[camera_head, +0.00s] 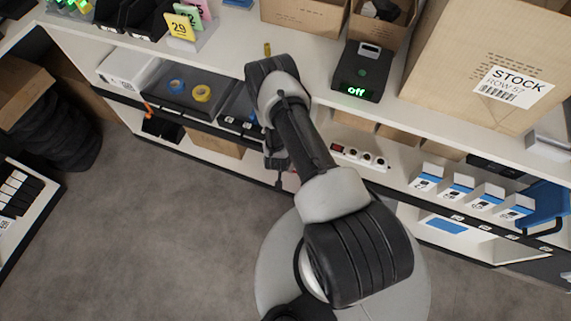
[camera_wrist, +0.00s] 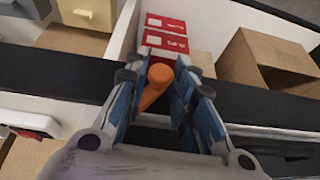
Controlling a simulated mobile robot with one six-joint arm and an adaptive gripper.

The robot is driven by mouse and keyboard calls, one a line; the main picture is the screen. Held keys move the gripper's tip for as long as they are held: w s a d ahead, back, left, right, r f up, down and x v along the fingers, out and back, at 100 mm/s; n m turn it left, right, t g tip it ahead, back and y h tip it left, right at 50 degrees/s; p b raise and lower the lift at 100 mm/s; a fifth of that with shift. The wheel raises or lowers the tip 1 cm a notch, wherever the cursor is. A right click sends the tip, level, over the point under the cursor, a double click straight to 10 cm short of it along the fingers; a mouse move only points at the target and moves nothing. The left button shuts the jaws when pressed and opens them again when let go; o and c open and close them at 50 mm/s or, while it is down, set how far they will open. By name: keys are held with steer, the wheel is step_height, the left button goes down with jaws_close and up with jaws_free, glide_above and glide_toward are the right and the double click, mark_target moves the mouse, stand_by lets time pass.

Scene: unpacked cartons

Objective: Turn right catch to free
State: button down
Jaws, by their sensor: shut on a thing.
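An orange catch (camera_wrist: 158,76) shows in the wrist view, at the dark shelf edge. Its rounded end is at the top and its arm slants down to the left. My gripper (camera_wrist: 161,68) has its blue-padded fingers on both sides of the catch and is shut on it. The foot of the catch is partly hidden by the fingers. In the head view my arm hides this catch, and only a part of my gripper's end shows below the worktop edge. Another orange catch (camera_head: 148,111) shows on the shelf front to the left.
Red and white boxes (camera_wrist: 165,38) stand just behind the catch, and an open carton (camera_wrist: 262,70) is to their right. The dark shelf edge (camera_wrist: 60,70) runs across. A power strip (camera_head: 360,156) and a black "Off" device (camera_head: 361,73) are right of my arm.

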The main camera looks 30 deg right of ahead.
steer(key=shift+w+d+r+t, duration=0.15)
steer(key=shift+w+r+t, duration=0.1)
steer(key=shift+t, duration=0.15)
steer(key=shift+s+d+f+t+y+p, duration=0.1)
steer(key=shift+s+d+t+y+p, duration=0.05)
steer(key=shift+t+y+p, duration=0.45)
steer(key=shift+s+d+f+m+t+y+b, duration=0.15)
steer(key=shift+m+t+y+b, duration=0.15)
steer(key=shift+t, duration=0.25)
steer(key=shift+s+d+f+m+t+y+b, duration=0.1)
steer(key=shift+m+t+y, duration=0.1)
steer(key=shift+t+y, duration=0.3)
steer(key=shift+s+d+f+m+t+y+b, duration=0.1)
steer(key=shift+m+t+y+b, duration=0.15)
steer(key=shift+t+y, duration=0.5)
steer(key=shift+s+d+m+t+y+b, duration=0.1)
steer(key=shift+m+t+y+b, duration=0.2)
steer(key=shift+t, duration=0.8)
steer(key=shift+w, duration=0.1)
steer(key=c, duration=1.4)
jaws_free()
steer(key=shift+s+a, duration=0.1)
steer(key=shift+s, duration=0.15)
